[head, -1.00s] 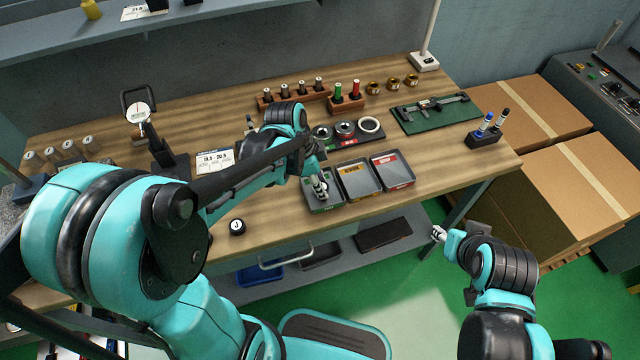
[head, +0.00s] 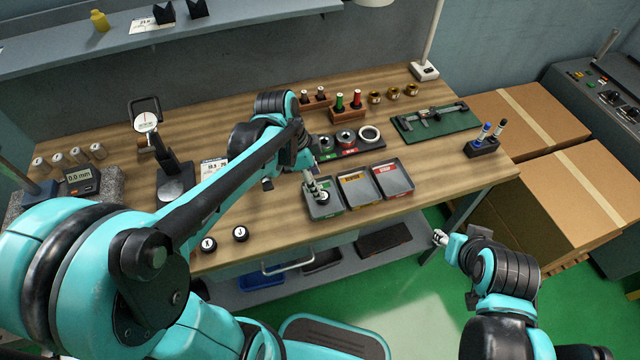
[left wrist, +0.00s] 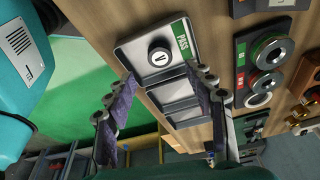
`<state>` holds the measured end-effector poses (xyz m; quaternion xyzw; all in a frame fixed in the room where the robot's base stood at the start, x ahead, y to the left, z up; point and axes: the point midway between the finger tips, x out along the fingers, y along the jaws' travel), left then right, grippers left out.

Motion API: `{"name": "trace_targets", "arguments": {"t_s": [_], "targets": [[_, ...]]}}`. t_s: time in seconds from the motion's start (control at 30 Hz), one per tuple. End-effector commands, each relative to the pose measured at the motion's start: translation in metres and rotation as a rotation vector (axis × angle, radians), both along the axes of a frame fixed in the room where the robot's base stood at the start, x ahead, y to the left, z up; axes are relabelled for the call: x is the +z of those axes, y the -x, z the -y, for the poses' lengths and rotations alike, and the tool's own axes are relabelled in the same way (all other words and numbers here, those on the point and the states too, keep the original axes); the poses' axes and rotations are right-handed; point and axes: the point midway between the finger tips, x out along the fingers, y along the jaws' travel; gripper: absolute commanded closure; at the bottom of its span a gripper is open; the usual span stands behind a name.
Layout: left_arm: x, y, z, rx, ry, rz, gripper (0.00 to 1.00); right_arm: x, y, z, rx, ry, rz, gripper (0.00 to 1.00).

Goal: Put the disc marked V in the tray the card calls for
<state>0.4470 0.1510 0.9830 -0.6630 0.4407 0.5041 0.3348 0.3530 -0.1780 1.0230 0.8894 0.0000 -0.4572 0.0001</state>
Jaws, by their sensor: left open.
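The disc marked V (left wrist: 160,57) lies face up in the tray with the green PASS label (left wrist: 143,48), as the left wrist view shows. That tray is the leftmost of three in the head view (head: 327,212). My left gripper (head: 316,190) is over it, and its fingers (left wrist: 160,105) are spread apart with nothing between them, clear of the disc. The card (head: 213,166) stands behind my left arm, partly hidden; its text is not fully readable. My right gripper (head: 440,238) hangs off the bench's front right; its jaws are too small to judge.
The yellow-labelled tray (head: 358,204) and red-labelled tray (head: 396,192) stand to the right, empty. Two other discs, one (head: 208,244) and another marked J (head: 240,233), lie near the front edge. A dial gauge stand (head: 172,180) and a ring holder (head: 322,155) stand behind.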

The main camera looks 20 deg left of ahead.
Motion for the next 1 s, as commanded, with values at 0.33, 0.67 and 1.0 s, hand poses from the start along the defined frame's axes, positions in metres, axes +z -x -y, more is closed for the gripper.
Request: {"name": "trace_targets", "arguments": {"t_s": [0.33,0.67,1.0], "targets": [[0.052,0.006,-0.013,0.002,0.0,0.0,0.46,0.021,0.0,0.0,0.0,0.0,0.0,0.6],[0.066,0.051,-0.017,0.502,-0.017,0.107,0.46,0.02,0.0,0.0,0.0,0.0,0.0,0.6],[0.062,0.092,-0.026,1.094,0.167,0.291,0.46,0.02,0.0,0.0,0.0,0.0,0.0,0.6]]}}
